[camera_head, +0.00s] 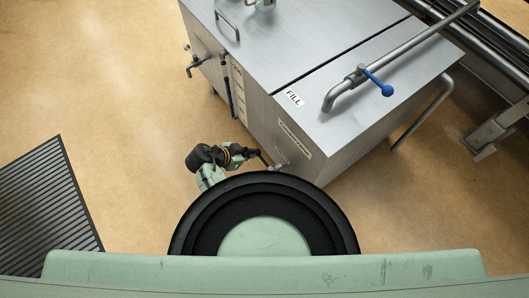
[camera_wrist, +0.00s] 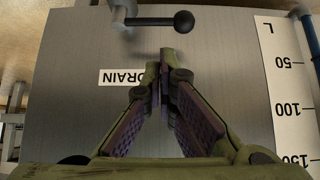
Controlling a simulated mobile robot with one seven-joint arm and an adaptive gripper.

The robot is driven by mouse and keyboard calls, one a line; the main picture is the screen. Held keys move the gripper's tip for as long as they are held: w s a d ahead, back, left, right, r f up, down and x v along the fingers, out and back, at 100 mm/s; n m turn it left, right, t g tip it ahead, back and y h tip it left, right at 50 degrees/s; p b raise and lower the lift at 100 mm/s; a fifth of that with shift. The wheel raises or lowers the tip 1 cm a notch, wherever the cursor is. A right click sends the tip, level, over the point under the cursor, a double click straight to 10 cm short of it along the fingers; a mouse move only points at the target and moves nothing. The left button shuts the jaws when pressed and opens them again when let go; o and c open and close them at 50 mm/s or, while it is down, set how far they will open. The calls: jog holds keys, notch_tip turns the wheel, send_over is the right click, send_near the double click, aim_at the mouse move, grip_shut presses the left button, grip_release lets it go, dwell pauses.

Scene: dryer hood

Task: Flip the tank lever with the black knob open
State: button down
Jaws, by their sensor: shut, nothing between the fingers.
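The tank lever with the black knob (camera_wrist: 184,21) shows at the top of the wrist view, a metal bar running left from the knob to a pivot on a pipe. It lies roughly level in that picture, above a DRAIN label (camera_wrist: 120,77) on the steel tank wall (camera_wrist: 230,70). My gripper (camera_wrist: 165,55) is shut and empty, its fingertips just below the lever and apart from it in the picture. Depth between them is hard to tell. In the head view my gripper (camera_head: 258,153) is beside the tank's lower side, and the knob is not clear there.
The steel tank (camera_head: 310,70) fills the upper middle. A blue-knobbed lever (camera_head: 386,89) sits on its top pipe, near a FILL label (camera_head: 294,98). A level scale (camera_wrist: 287,85) is on the wall at right. A ribbed dark mat (camera_head: 45,195) lies left on open floor.

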aim_at(263, 159)
jog(key=x, duration=1)
jog(key=shift+p, duration=0.4)
